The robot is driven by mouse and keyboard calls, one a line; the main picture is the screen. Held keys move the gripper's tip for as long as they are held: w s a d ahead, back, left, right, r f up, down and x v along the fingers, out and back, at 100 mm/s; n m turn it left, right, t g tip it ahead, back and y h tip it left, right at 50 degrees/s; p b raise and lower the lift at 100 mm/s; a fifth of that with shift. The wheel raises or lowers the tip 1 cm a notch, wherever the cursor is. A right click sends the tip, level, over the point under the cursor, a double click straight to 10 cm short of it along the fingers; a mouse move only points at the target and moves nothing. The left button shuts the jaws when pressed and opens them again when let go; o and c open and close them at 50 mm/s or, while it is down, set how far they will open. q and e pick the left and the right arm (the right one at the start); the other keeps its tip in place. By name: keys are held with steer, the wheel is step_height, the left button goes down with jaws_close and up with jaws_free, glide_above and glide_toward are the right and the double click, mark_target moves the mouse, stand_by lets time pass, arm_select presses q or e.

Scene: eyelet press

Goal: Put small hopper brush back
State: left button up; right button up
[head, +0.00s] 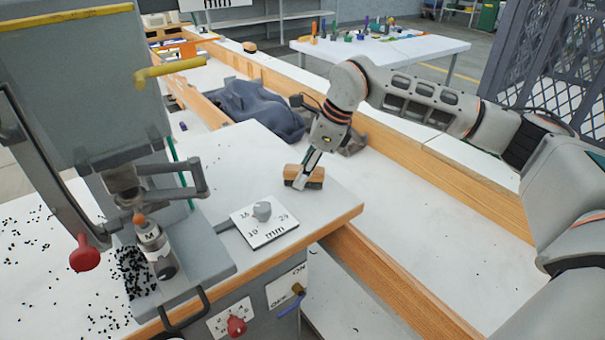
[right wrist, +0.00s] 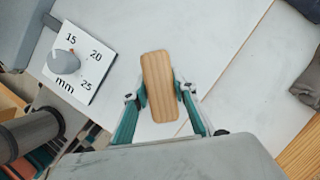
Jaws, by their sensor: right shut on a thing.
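The small hopper brush is a wooden-backed block (head: 290,171) near the right part of the white press table (head: 335,205). My right gripper (head: 306,176) reaches down to it and is shut on it. In the right wrist view the brush's pale wooden back (right wrist: 160,86) sits between the two teal fingers (right wrist: 160,108). I cannot tell whether its underside touches the tabletop. My left gripper is not in view.
The eyelet press (head: 85,90) stands at left, with a lever with a red knob (head: 84,254). A dial plate marked mm (head: 264,225) lies left of the brush. Black eyelets (head: 135,272) are scattered at left. Dark cloth (head: 255,108) lies behind. The right-hand white bench (head: 400,215) is mostly clear.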

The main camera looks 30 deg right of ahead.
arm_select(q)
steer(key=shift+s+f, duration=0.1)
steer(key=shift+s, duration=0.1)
arm_select(e)
steer(key=shift+f, duration=0.15)
steer(key=o, duration=1.2)
steer(key=shift+r, duration=0.4)
steer(key=p+v, duration=0.1)
steer(key=v, duration=0.9)
steer(key=shift+d+r+p, duration=0.1)
steer(key=shift+r+p, duration=0.1)
steer(key=shift+p, duration=0.2)
steer(key=shift+s+d+r, duration=0.1)
steer(key=shift+s+r, duration=0.05)
steer(key=shift+r, duration=0.1)
steer(key=shift+d+r, duration=0.1)
steer(key=shift+r, duration=0.1)
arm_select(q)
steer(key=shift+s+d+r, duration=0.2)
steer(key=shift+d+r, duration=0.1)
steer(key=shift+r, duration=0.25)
